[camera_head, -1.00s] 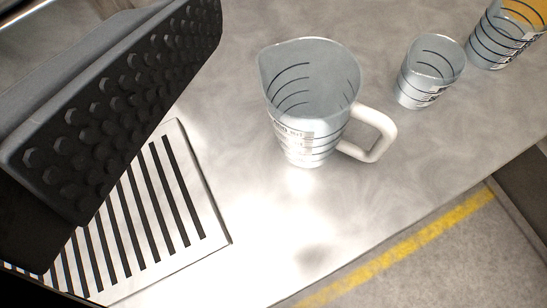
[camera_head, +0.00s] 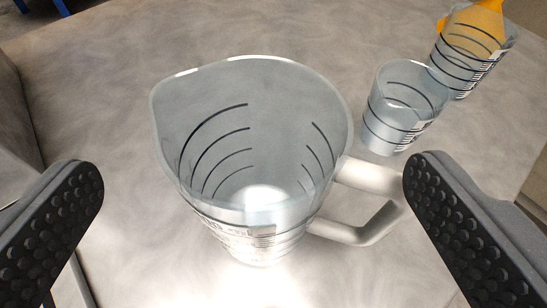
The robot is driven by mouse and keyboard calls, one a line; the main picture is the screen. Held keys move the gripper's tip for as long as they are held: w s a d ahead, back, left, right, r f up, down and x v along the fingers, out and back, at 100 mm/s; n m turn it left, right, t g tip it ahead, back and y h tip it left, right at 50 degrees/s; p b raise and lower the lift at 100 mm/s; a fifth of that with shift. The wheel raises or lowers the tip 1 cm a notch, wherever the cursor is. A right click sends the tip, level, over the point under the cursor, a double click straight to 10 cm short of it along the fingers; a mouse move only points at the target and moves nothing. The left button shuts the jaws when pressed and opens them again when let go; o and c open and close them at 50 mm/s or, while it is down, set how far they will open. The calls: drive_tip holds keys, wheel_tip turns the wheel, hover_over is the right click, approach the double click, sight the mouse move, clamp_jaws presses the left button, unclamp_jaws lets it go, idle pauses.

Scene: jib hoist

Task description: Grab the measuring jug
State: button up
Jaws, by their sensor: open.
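The measuring jug (camera_head: 250,225) stands upright on the metal counter, large in the middle of the view. It is clear and empty, with dark measuring lines, a spout at the upper left and a white handle (camera_head: 355,233) on its right. My gripper (camera_head: 253,185) is open, with one black studded finger on each side of the jug. The left finger is apart from the jug wall. The right finger is close to the handle's outer end; I cannot tell whether they touch.
A smaller clear measuring cup (camera_head: 392,128) stands behind the jug to the right. Beyond it is another cup (camera_head: 462,72) with something orange in it. The metal counter (camera_head: 250,32) is bare behind the jug. Something blue shows at the top left.

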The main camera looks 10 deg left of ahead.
sight(256, 89)
drive_tip(key=shift+x, duration=3.65)
drive_tip(key=shift+c, duration=0.4)
drive_tip(key=c, duration=1.3)
drive_tip(key=shift+r, duration=0.25)
